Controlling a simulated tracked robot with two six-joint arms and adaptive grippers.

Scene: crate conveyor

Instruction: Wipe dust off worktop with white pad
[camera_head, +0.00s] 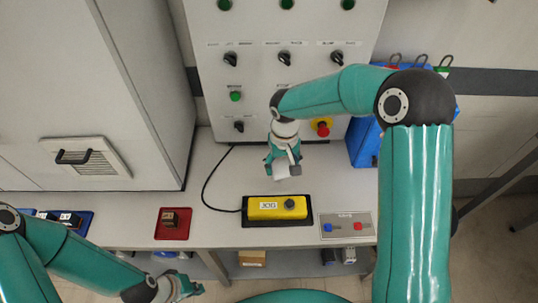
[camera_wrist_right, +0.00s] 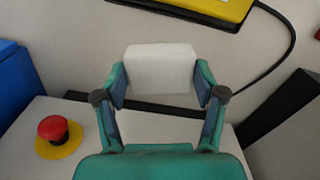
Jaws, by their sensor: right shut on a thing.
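The white pad (camera_wrist_right: 160,66) sits between the two fingers of my right gripper (camera_wrist_right: 160,88), which is shut on it. In the head view, the right gripper (camera_head: 283,160) and the pad (camera_head: 284,171) are over the back part of the worktop (camera_head: 340,192), behind the yellow control box. I cannot tell whether the pad touches the surface. No dust can be made out on the visible worktop. My left gripper (camera_head: 181,287) is low at the left, in front of the worktop's front edge; its jaw opening is unclear.
The yellow box (camera_head: 265,208) has a black cable running left and back. A blue bin (camera_head: 362,145) stands at the back right. The control cabinet (camera_head: 215,70) rises behind. A red emergency button (camera_wrist_right: 52,127) juts out.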

